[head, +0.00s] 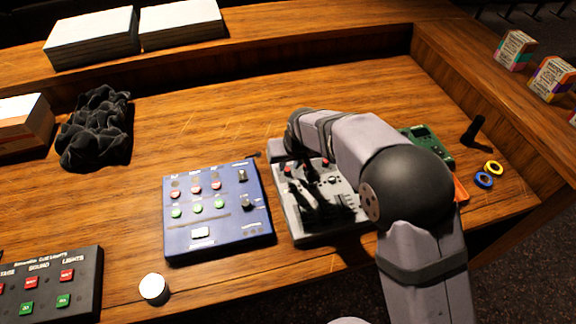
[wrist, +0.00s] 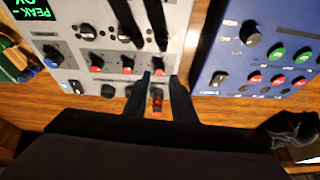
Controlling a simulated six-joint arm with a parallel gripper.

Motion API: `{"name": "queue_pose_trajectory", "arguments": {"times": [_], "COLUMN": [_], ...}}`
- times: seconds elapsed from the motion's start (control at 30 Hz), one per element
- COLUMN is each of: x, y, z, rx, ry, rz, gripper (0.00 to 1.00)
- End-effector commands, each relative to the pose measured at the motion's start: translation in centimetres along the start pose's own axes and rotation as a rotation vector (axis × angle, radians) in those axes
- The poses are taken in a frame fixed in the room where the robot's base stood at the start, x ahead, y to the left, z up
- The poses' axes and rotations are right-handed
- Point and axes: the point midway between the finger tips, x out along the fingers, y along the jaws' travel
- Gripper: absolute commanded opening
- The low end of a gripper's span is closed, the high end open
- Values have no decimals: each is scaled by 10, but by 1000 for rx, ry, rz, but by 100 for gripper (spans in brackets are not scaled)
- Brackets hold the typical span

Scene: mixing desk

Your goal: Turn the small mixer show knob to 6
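The small grey mixer (head: 298,233) lies on the desk, partly under my arm in the head view. The wrist view shows its panel (wrist: 115,45) with black faders, a blue knob (wrist: 86,31) and rows of small red and dark knobs. My gripper (wrist: 159,76) points at the panel edge with its two dark fingers apart. A red-capped knob (wrist: 157,103) shows between the fingers; whether they touch it I cannot tell. The labels are too small to read, so which knob is the show knob is unclear.
A blue button panel (head: 218,238) stands close beside the mixer on the left. A green device (head: 430,145), tape rolls (head: 484,180) and a black upright item (head: 474,130) lie to the right. A white cup (head: 154,288) is at the front.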

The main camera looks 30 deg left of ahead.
Motion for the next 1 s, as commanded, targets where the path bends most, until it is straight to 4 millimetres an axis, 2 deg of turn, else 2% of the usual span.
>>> {"name": "queue_pose_trajectory", "arguments": {"times": [0.33, 0.5, 0.77, 0.8, 0.9, 1.0], "x": [35, 42, 44, 44, 43, 43], "y": [0, 0, 0, 0, 0, 0], "z": [0, 0, 0, 0, 0, 0], "rx": [1, 0, 0, 0, 1, 1], "ry": [-1, 1, 1, 1, 1, 1], "rz": [0, 0, 0, 0, 0, 0], "gripper": [24, 24, 24, 21, 0, 0]}}
